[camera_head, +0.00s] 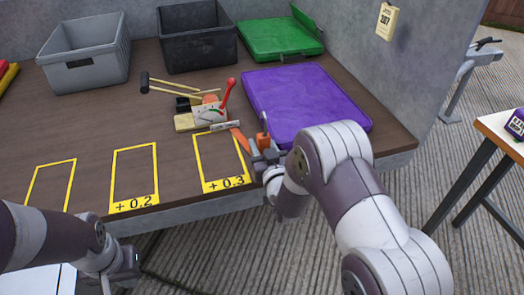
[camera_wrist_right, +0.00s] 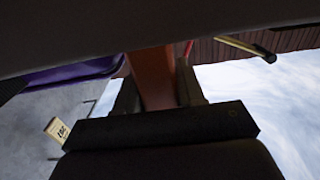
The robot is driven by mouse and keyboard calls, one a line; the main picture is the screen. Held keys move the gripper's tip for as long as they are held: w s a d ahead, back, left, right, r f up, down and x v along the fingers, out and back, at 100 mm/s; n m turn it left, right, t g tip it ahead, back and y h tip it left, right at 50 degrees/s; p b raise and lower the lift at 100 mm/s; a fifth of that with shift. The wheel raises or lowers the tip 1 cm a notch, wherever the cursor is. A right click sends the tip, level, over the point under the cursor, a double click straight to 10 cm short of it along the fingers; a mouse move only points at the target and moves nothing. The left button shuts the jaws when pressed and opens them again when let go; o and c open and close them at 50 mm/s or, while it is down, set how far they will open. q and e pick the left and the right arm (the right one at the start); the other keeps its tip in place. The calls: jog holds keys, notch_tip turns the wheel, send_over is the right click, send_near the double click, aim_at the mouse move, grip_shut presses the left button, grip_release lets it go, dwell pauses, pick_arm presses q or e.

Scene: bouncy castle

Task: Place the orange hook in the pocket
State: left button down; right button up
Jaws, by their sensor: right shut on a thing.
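My right gripper (camera_head: 262,157) is at the table's front edge, by the near corner of the purple case. In the right wrist view its fingers (camera_wrist_right: 160,95) are shut on an orange piece, the orange hook (camera_wrist_right: 151,76). Orange parts of the hook (camera_head: 263,140) also show at the gripper in the head view; its full shape is partly hidden. My left gripper (camera_head: 130,265) is low at the bottom left, in front of the table, and its fingers are not clear. I cannot make out a pocket for certain.
A flat purple case (camera_head: 305,100) lies on the table (camera_head: 85,125). A wooden device with a red lever (camera_head: 205,115) and a mallet (camera_head: 146,82) lie left of it. Grey (camera_head: 85,60), black (camera_head: 200,48) and green (camera_head: 270,40) boxes stand behind.

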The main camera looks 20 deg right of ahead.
jog(key=o, duration=0.8)
